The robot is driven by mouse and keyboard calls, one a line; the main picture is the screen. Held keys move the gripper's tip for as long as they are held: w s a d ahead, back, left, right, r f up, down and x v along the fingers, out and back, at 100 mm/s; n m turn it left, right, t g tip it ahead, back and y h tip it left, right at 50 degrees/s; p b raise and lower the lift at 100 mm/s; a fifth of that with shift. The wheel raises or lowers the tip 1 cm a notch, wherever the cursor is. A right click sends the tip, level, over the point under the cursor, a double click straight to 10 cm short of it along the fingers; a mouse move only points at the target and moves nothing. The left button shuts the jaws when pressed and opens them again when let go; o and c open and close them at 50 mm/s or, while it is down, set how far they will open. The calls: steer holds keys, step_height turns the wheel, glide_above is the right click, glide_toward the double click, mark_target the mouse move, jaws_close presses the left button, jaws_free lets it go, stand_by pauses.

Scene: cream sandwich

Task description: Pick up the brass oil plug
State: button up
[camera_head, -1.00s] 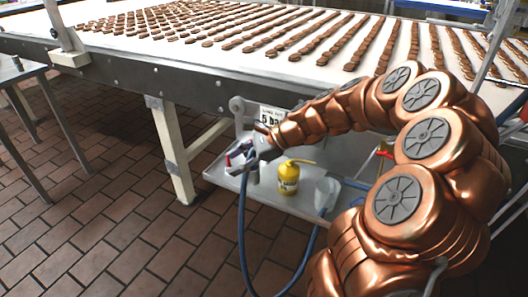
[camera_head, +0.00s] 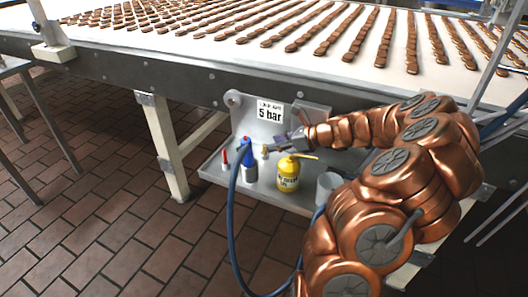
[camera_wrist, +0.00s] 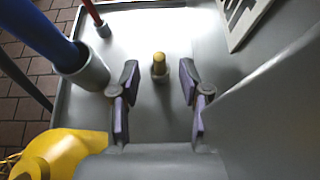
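The brass oil plug (camera_wrist: 159,66) stands upright on the grey tray in the wrist view, with a rounded yellow top and a paler lower part. In the head view it is a small brass spot (camera_head: 265,149) just left of my gripper (camera_head: 272,147). In the wrist view my gripper (camera_wrist: 158,84) is open, with one purple-padded finger on each side of the plug's line. The plug is near the fingertips, with clear gaps on both sides. Nothing is held. I cannot tell the exact height of the fingers above the tray.
The grey tray (camera_head: 214,168) also holds a yellow oil can (camera_head: 289,176), a blue-and-grey hose end (camera_head: 249,165), a red-topped tool (camera_head: 225,158) and a grey cup (camera_head: 328,184). A "5 bar" sign (camera_head: 270,112) stands behind. The conveyor frame (camera_head: 150,80) passes above.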

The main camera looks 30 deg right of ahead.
mark_target(265, 145)
steer(key=b+x, duration=0.1)
steer(key=x, duration=0.4)
steer(key=shift+a, duration=0.1)
steer(key=shift+c, duration=0.4)
jaws_close()
